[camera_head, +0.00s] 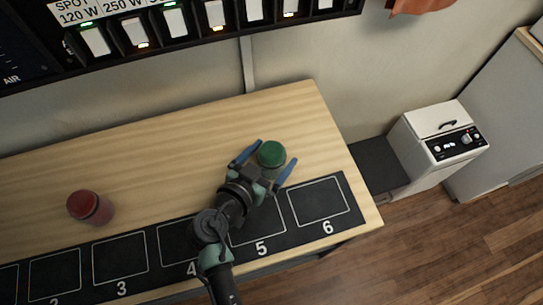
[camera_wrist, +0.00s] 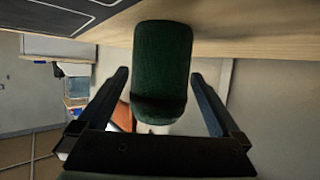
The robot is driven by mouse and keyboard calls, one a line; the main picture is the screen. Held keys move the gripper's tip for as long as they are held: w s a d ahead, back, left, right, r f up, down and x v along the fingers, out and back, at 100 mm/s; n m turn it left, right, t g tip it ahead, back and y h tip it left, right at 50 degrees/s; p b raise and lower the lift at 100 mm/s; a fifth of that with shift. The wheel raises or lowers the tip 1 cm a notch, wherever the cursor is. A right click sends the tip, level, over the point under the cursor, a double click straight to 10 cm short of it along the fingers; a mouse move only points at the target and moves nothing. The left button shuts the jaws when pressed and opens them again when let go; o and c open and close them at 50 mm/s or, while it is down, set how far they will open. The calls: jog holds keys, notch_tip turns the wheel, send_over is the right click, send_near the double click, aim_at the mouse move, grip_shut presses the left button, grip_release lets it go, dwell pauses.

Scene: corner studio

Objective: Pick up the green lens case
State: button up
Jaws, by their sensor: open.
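The green lens case (camera_head: 271,154) is a small round-topped cylinder standing on the wooden table (camera_head: 130,165), behind the black numbered mat. In the head view my gripper (camera_head: 272,166) is open, with one blue finger on each side of the case. In the wrist view the green case (camera_wrist: 162,65) lies between the two open fingers of my gripper (camera_wrist: 162,80), with a visible gap on both sides. Its lower part shows dark in that view. I see no contact between the fingers and the case.
The black mat with numbered squares (camera_head: 278,232) runs along the front edge. A rack of lit modules (camera_head: 175,22) hangs on the wall behind. A white appliance (camera_head: 437,135) stands beyond the table's right end.

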jog(key=shift+x, duration=1.45)
jog(key=shift+c, duration=0.2)
grip_shut()
